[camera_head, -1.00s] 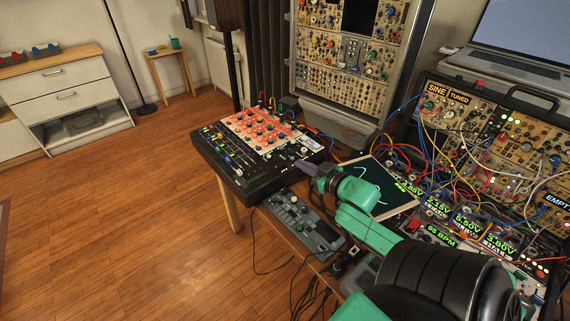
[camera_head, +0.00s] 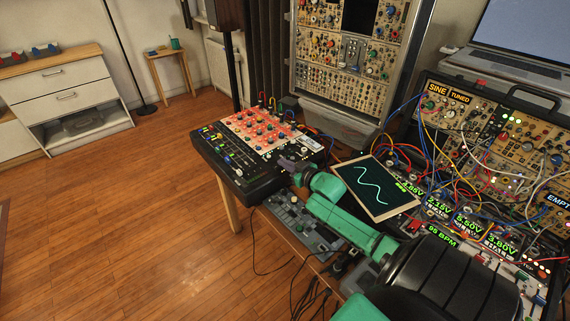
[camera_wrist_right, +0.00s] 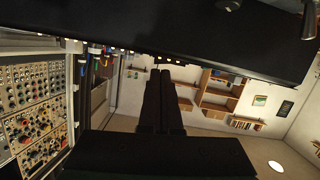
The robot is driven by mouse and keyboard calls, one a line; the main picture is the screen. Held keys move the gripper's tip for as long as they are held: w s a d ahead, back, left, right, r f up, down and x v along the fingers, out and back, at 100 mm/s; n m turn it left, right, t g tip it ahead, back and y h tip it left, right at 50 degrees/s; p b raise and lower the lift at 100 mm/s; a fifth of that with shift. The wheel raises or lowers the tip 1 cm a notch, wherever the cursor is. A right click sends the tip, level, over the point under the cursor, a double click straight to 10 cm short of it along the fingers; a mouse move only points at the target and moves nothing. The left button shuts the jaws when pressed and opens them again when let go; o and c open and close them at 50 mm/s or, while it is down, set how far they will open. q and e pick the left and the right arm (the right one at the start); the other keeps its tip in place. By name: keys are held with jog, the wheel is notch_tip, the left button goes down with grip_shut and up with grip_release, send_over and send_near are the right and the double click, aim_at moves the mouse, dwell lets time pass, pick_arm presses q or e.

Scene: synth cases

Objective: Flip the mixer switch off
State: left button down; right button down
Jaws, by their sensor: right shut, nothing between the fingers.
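In the right wrist view the two dark fingers (camera_wrist_right: 160,92) lie close together. A large dark surface (camera_wrist_right: 220,40) fills the top there, likely the mixer. My left gripper is not in view.
A grey device (camera_head: 300,222) sits before the mixer. A cabled modular synth (camera_head: 480,130) stands on the right and a tall rack (camera_head: 345,60) behind. The floor at left is clear.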

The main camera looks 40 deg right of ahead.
jog(key=shift+d+f+m, duration=0.1)
jog(key=shift+f+m, duration=0.3)
notch_tip(320, 180, up, 6)
jog(key=p, duration=0.5)
jog(key=shift+w+d+f, duration=0.15)
jog(key=shift+f, duration=0.05)
jog(key=s, duration=1)
jog(key=shift+d+r+y+b, duration=0.15)
jog(key=shift+r+y+b, duration=0.15)
jog(key=shift+r+b, duration=0.15)
